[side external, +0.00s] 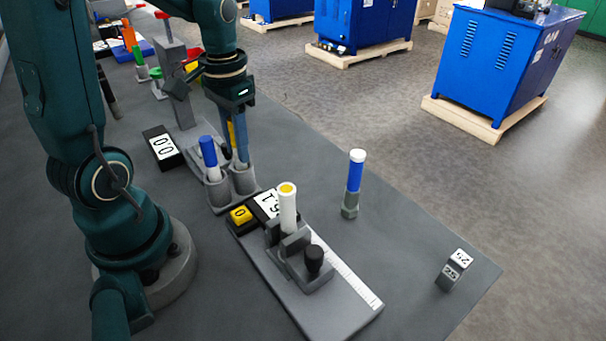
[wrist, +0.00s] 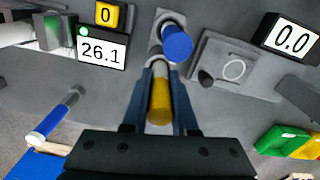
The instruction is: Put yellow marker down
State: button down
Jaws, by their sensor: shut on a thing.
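My gripper (side external: 239,150) is shut on the yellow marker (wrist: 160,103), which shows as a thin yellow strip (side external: 231,135) between the fingers in the side view. The marker is upright, at the right cup of a grey two-cup holder (side external: 218,194). The fingers hide its lower end, so I cannot tell how deep it sits in the cup. A blue marker (side external: 208,152) stands in the left cup. In the wrist view its round blue end (wrist: 177,44) is just beyond the fingertips.
A measuring device (side external: 340,308) with a white, yellow-topped cylinder (side external: 287,208) is in front of the holder. A blue cylinder with a white top (side external: 355,175) stands right of it. A small block (side external: 449,278) is near the table edge. A display (side external: 163,146) stands behind left.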

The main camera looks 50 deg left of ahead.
jog(key=shift+f, duration=0.65)
jog(key=shift+f, duration=0.15)
jog(key=c, duration=0.7)
grip_release()
